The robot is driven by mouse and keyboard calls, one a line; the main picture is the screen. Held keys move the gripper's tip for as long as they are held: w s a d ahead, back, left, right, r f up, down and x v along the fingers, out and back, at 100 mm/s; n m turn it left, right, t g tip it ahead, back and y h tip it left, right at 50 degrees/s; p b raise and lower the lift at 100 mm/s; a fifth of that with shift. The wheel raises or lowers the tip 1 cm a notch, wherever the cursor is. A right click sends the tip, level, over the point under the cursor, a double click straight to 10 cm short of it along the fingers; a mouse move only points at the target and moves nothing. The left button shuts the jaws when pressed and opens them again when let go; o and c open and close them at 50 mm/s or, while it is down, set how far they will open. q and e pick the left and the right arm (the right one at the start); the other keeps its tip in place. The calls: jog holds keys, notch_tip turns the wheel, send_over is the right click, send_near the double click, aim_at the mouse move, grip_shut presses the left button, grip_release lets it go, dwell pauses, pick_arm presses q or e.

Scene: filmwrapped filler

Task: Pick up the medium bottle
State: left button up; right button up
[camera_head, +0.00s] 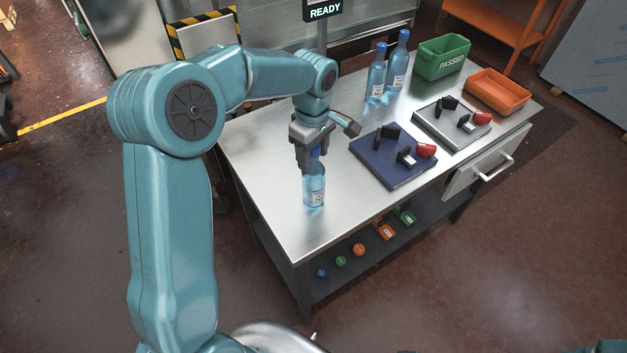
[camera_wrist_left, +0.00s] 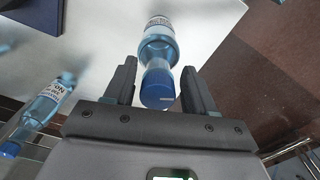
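A clear blue bottle (camera_head: 314,190) with a blue cap stands upright near the table's front left. My left gripper (camera_head: 313,158) is above it, pointing down, with its fingers around the top. In the left wrist view, the bottle (camera_wrist_left: 158,40) and its cap (camera_wrist_left: 158,90) lie between the two spread fingers, with a narrow gap on each side. Two similar bottles stand at the table's back, a left one (camera_head: 376,75) and a taller-looking right one (camera_head: 398,65). I cannot tell which is the medium one. My right gripper is not in view.
The metal table (camera_head: 265,190) also holds a dark blue tray (camera_head: 375,165) and a grey tray (camera_head: 435,128), each with small parts. A green bin (camera_head: 441,58) and an orange bin (camera_head: 497,92) stand at the back right. The tabletop around the near bottle is clear.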

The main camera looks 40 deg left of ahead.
pick_arm(q)
jog(key=shift+w, duration=0.15)
grip_shut()
jog(key=shift+a, duration=0.1)
